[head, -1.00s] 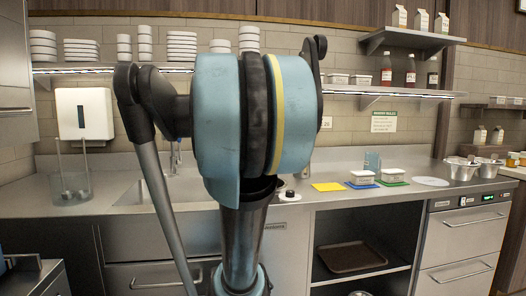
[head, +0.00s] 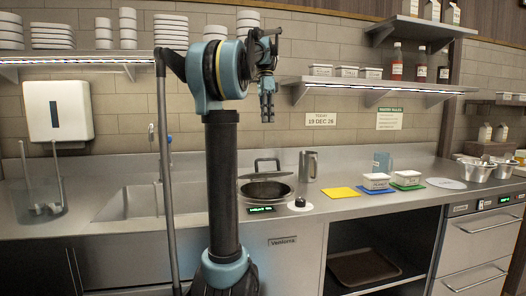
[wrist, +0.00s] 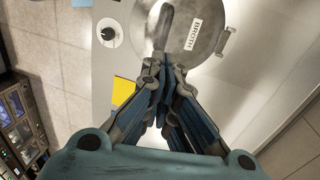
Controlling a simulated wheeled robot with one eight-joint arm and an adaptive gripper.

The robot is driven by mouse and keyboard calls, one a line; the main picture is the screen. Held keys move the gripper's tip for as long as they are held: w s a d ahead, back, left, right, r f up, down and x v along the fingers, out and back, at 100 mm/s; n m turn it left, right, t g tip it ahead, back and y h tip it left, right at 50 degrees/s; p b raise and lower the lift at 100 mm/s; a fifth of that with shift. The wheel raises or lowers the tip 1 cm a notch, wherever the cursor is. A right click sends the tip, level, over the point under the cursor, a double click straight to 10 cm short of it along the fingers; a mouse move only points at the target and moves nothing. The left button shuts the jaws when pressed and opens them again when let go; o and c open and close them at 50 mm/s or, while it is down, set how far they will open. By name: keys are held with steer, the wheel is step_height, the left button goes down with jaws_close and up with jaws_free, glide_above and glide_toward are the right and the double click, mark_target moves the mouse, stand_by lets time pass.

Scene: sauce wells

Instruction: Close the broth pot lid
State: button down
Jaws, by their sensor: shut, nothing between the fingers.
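The broth pot (head: 265,194) is a dark round pot set into the counter, its dark inside showing at the front. Its lid (head: 262,176) stands raised and tilted at the back, with an arched handle (head: 267,162) above. In the wrist view, a round metal lid (wrist: 204,48) bears a BROTH label (wrist: 192,34); a dark strip shows at its left. My gripper (head: 267,118) hangs fingers down, well above the pot and apart from the lid. In the wrist view my gripper's fingers (wrist: 158,75) are together and empty, hiding part of the scene below.
A metal jug (head: 308,166) stands right of the pot. A black knob (head: 299,203) sits in front. A yellow mat (head: 342,192) and white tubs (head: 376,181) lie further right. A shelf (head: 370,86) juts from the wall; the sink (head: 130,203) is left.

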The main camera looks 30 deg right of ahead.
glide_toward(272, 159)
steer(key=f, duration=0.6)
steer(key=shift+s+a+f, duration=0.15)
steer(key=shift+a+f, duration=0.05)
steer(key=shift+a, duration=0.05)
stand_by(0.4)
steer(key=shift+s+a+f+t+h, duration=0.15)
steer(key=shift+s+f+t, duration=0.35)
steer(key=shift+s+f, duration=0.25)
steer(key=shift+s+a+f+t+h, duration=0.15)
steer(key=shift+s+f+t, duration=0.35)
steer(key=shift+s+f, duration=0.2)
steer(key=shift+s+a+f+t+h, duration=0.1)
steer(key=shift+s+f+t, duration=0.35)
steer(key=shift+f, duration=0.25)
steer(key=shift+s+a+f+t+h, duration=0.1)
steer(key=shift+s+f+t, duration=0.25)
steer(key=shift+f, duration=0.3)
steer(key=shift+s+a+f+t+h, duration=0.1)
steer(key=shift+s+f+t, duration=0.25)
steer(key=shift+f+t, duration=0.25)
steer(key=shift+f, duration=0.1)
